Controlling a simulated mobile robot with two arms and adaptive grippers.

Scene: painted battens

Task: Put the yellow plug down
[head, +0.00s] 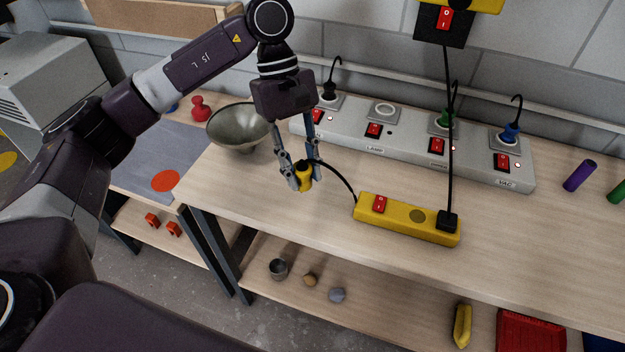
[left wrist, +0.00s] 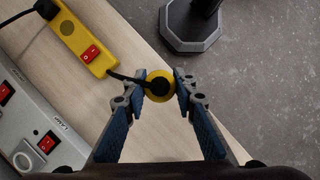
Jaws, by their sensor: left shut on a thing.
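My left gripper (head: 303,178) is shut on the yellow plug (head: 304,171) near the front of the wooden bench. In the left wrist view the plug (left wrist: 160,86) sits between the fingertips (left wrist: 160,88), its round black middle facing the camera. A black cord runs from it to the yellow power strip (head: 394,215), which lies on the bench to the right. In the left wrist view the plug overlaps the bench's edge. It appears held above the top; the exact gap is unclear. My right gripper is not in view.
Behind stands a grey socket strip (head: 355,124) with black, green and blue plugs and an uncovered socket (head: 380,110). A metal bowl (head: 238,127) is left of the gripper. Purple (head: 580,175) and green cylinders lie at the right. Bare bench (head: 300,215) shows in front.

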